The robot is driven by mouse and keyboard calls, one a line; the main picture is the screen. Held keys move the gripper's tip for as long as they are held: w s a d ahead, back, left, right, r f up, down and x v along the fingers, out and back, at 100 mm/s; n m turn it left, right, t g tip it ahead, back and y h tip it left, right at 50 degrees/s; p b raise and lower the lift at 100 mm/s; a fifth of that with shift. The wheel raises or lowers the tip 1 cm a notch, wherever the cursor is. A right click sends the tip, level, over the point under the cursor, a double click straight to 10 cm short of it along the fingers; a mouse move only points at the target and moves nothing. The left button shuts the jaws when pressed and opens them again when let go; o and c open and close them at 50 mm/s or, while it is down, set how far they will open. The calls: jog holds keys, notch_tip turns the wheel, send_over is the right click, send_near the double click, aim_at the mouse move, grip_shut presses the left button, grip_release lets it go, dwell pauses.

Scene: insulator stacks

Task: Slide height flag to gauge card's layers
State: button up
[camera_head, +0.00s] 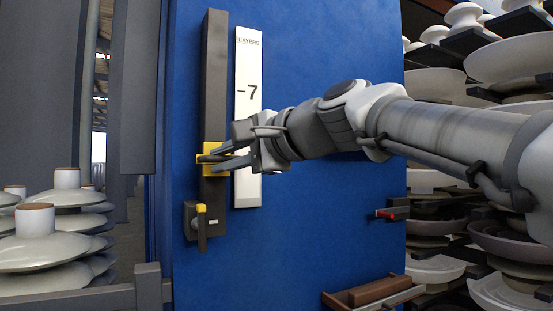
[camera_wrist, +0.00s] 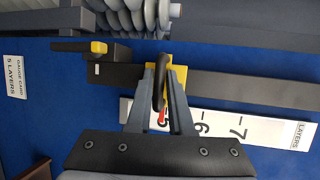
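The height flag is a yellow slider (camera_head: 208,148) on a dark vertical rail (camera_head: 215,80) fixed to a blue panel. In the wrist view the yellow flag (camera_wrist: 180,73) has a black looped handle (camera_wrist: 159,90). My gripper (camera_head: 212,158) is at the flag, and its two fingers appear closed on the handle from both sides. A white LAYERS scale (camera_head: 248,65) stands beside the rail. The wrist view shows its 7 and 6. A red pointer tip (camera_wrist: 162,117) lies by the partly hidden 5. The gauge card (camera_wrist: 17,77) reads "5 LAYERS".
A small lever with a yellow end (camera_head: 201,222) sits at the rail's foot. A red-tipped bracket (camera_head: 390,213) and a brown tray (camera_head: 372,296) are on the panel at lower right. Insulator stacks stand left (camera_head: 45,250) and on the right-hand shelves (camera_head: 510,60).

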jog(key=o, duration=0.3)
jog(key=b+v, duration=0.1)
jog(key=v, duration=1.6)
jog(key=shift+s+d+b, duration=0.1)
jog(key=shift+d+b, duration=0.15)
jog(key=shift+b, duration=0.1)
jog(key=shift+f, duration=0.1)
jog(key=s+d+f+n+g+h, duration=0.1)
jog(key=s+d+f+n+h, duration=0.1)
jog(key=f, duration=1.2)
jog(key=s+d+f+n+g+h, duration=0.1)
jog(key=s+d+f+n+h, duration=0.2)
jog(key=f, duration=1.1)
jog(key=s+d+f+n+g+h, duration=0.1)
jog(key=s+d+f+n+h, duration=0.2)
jog(key=d+f+h, duration=0.4)
jog(key=shift+s+d+f+g+h, duration=0.1)
jog(key=shift+s+d+f, duration=0.1)
jog(key=shift+f, duration=1.15)
jog(key=shift+s+d+f+g+h, duration=0.1)
jog(key=shift+s+d+f, duration=0.1)
jog(key=shift+f, duration=1.2)
jog(key=shift+s+d+f+g+h, duration=0.1)
jog(key=shift+s+d+f, duration=0.1)
jog(key=shift+f, duration=1.15)
